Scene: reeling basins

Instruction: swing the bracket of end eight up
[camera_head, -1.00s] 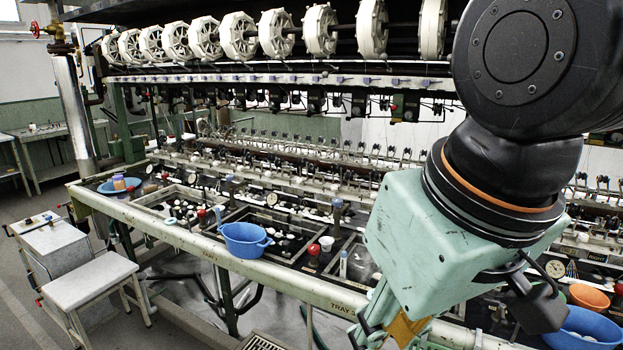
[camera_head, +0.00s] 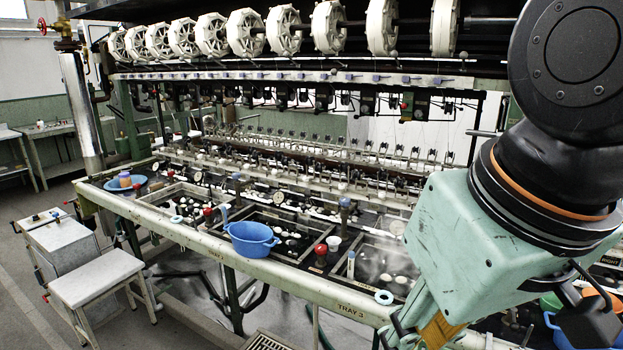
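The reeling machine stands across the view, with a row of white reels (camera_head: 283,30) along its top. Below them runs a pale rail (camera_head: 290,77) with small dark brackets and fittings (camera_head: 302,97) hanging under it. I cannot tell which of these is the bracket of end eight or whether it is up or down. My arm fills the right side. The end of my arm runs out of the bottom of the picture, so my gripper's fingers are not seen.
A blue basin (camera_head: 251,238) stands on the front ledge (camera_head: 290,282). Basins with white cocoons (camera_head: 400,280) lie behind it, one steaming. A white-topped stool (camera_head: 97,277) and a grey cabinet (camera_head: 60,245) stand at the left. An orange bowl (camera_head: 596,300) is at the lower right.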

